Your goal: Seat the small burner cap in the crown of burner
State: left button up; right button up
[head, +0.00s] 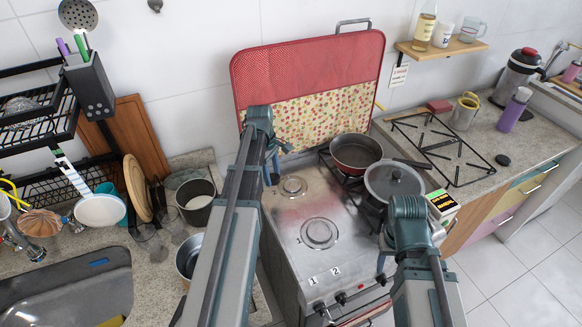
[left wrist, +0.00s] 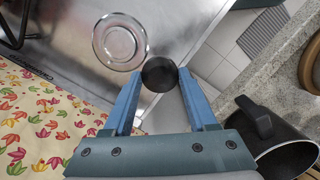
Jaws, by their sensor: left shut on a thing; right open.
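The small burner cap (left wrist: 159,74) is a dark round piece between my left fingertips in the left wrist view. My left gripper (left wrist: 158,78) is shut on it. In the head view my left gripper (head: 271,178) is at the left edge of the stove, just left of the rear-left burner (head: 293,186); I cannot make out the cap there. The burner's round crown (left wrist: 120,42) shows beside and slightly above the cap in the left wrist view; contact cannot be told. My right gripper (head: 383,255) is open, over the stove's right side, partly hidden by its wrist.
A larger bare burner (head: 320,232) sits at the stove's front left. A red pan (head: 355,152) and a lidded pot (head: 394,180) stand on the right burners. A red and floral panel (head: 310,85) stands behind. A dark pot (head: 197,200) stands on the left counter.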

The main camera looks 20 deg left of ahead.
pick_arm(q)
jog(key=w+d+f+m, duration=0.1)
jog(key=w+d, duration=0.2)
jog(key=w, duration=0.4)
jog(key=shift+w+d+b, duration=0.2)
jog(key=shift+d+b, duration=0.15)
jog(key=shift+d, duration=0.05)
jog(key=shift+f, duration=0.15)
jog(key=shift+f+b, duration=2.4)
jog(key=shift+b, duration=0.15)
jog(key=shift+f+b, duration=0.6)
jog(key=o, duration=1.6)
jog(key=shift+c, duration=0.2)
